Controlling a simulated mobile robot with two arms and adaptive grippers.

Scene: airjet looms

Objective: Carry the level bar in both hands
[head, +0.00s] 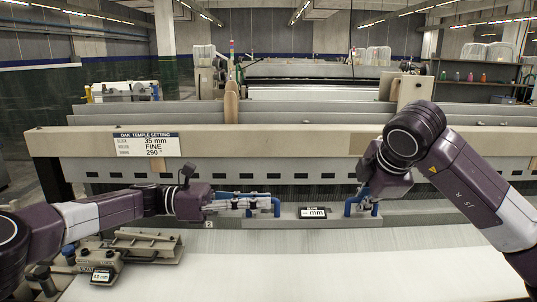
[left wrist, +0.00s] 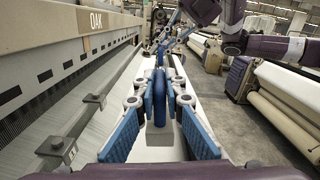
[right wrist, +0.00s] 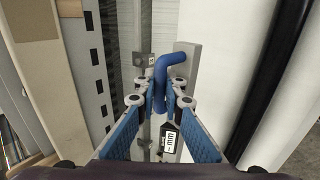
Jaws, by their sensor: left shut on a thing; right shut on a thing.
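The level bar (head: 290,213) is a long grey bar with blue handles and a small dark display marked "mm" at its middle. It lies along the front of the loom, above the white warp sheet. My left gripper (head: 272,205) is shut on the left blue handle, which stands between its blue pads in the left wrist view (left wrist: 159,95). My right gripper (head: 362,196) reaches down from the right and is shut on the other blue handle, also seen in the right wrist view (right wrist: 160,90). I cannot tell whether the bar touches what is under it.
A temple device (head: 145,243) with a small display sits at the lower left. The white warp sheet (head: 300,265) is clear in front. A shelf (head: 485,83) stands far right.

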